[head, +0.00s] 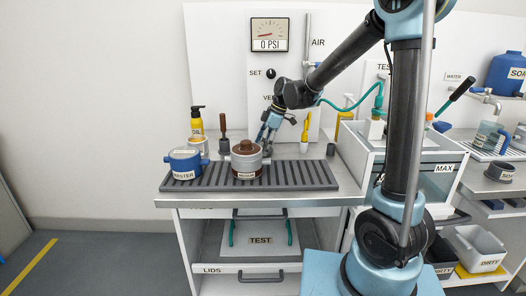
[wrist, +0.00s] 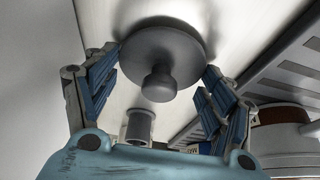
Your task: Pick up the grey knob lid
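The grey knob lid (wrist: 162,50), a round disc with a knob (wrist: 158,84) in its middle, shows at the upper centre of the wrist view on a pale surface. My gripper (wrist: 160,64) is open, its blue fingers spread to the left and right of the lid. The fingertips appear close to the rim; I cannot tell whether they touch it. Nothing is seen held between them. In the head view my gripper (head: 267,135) points down behind the brown-lidded pot (head: 246,160), and I cannot make out the grey lid there.
A slotted grey rack (head: 300,175) runs along the counter front, bearing that pot and a blue pot (head: 185,166). A small grey cylinder (head: 331,149) stands at right; a similar one (wrist: 139,127) shows near the lid. A yellow bottle (head: 197,121) stands behind at left.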

